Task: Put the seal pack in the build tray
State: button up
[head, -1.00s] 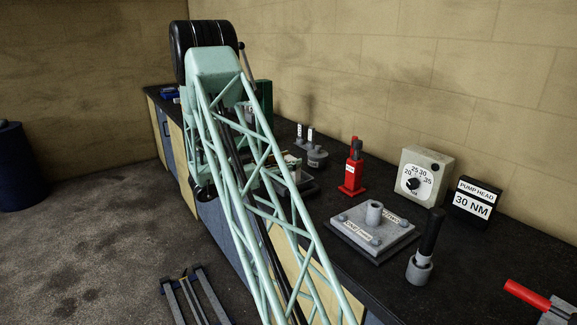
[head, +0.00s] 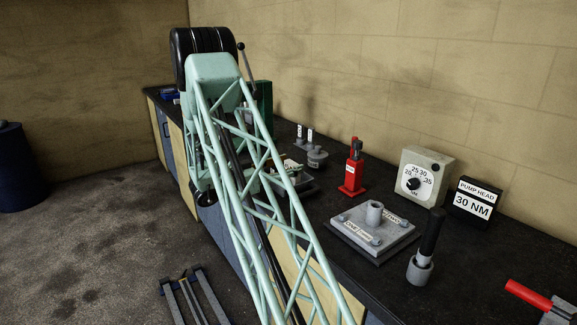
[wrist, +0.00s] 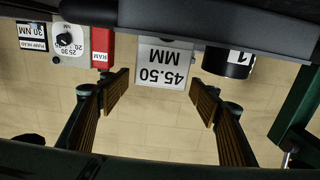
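My gripper (wrist: 160,100) is open in the wrist view, which is upside down, with ribbed pads apart and nothing visibly held. A pale block labelled 45.50 MM (wrist: 163,62) shows between and beyond the fingers; contact with them is not apparent. I cannot make out a seal pack for certain. In the head view my arm hides the gripper. A dark grey tray (head: 303,188) with pale and green items stands partly behind my arm; I cannot tell if it is the build tray.
A red ram (head: 353,175), a grey plate with a post (head: 350,231), a dial box (head: 423,177), a PUMP HEAD 30 NM sign (head: 474,202) and a black-handled tool (head: 425,250) stand on the bench. A black cylinder marked 1 (wrist: 229,62) is beside the labelled block.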

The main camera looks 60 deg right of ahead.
jog(key=shift+r, duration=0.2)
jog(key=p+v, duration=0.2)
jog(key=v, duration=1)
dwell(0.4)
dwell(0.5)
